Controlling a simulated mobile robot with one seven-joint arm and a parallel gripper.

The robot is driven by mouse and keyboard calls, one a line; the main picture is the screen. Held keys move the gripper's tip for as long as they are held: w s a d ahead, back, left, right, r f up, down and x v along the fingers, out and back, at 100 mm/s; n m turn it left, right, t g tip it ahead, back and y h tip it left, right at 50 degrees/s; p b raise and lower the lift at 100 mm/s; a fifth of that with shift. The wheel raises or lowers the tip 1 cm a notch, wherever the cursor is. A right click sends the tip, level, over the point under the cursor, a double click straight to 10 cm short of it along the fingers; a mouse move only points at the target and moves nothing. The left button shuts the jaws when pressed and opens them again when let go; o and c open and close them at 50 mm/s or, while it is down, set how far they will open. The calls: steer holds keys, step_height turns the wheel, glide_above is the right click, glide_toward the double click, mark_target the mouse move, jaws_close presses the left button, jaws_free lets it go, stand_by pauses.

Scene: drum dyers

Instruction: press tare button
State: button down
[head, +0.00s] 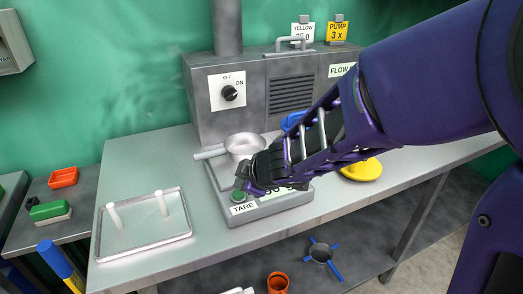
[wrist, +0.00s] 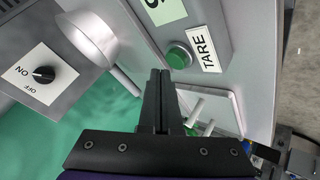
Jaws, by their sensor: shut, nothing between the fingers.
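The green tare button (head: 237,196) sits at the front left of the grey scale (head: 270,208), beside a white TARE label (head: 243,209). My gripper (head: 242,184) is shut and empty, with its tips just above the button in the head view. In the wrist view the shut fingertips (wrist: 160,74) point toward the green button (wrist: 178,57) and end close beside it. I cannot tell whether they touch it. The scale's display (wrist: 163,10) is partly cut off in the wrist view and mostly covered by my gripper in the head view.
A metal pan (head: 245,144) with a handle stands on the scale. Behind is a grey machine with an OFF/ON knob (head: 230,93). A metal tray (head: 145,246) with two white pegs lies at left, and a yellow object (head: 361,170) at right. Bare bench lies between tray and scale.

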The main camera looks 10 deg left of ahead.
mark_target(242, 195)
steer(key=shift+f, duration=0.1)
steer(key=shift+f+b, duration=0.3)
steer(key=shift+f, duration=0.05)
steer(key=shift+f+b, duration=0.4)
steer(key=shift+f, duration=0.05)
stand_by(0.9)
steer(key=shift+r, duration=0.1)
steer(key=shift+r+p, duration=0.75)
steer(key=shift+p, duration=0.25)
step_height(242, 195, up, 5)
steer(key=p, duration=0.5)
steer(key=shift+r, duration=0.1)
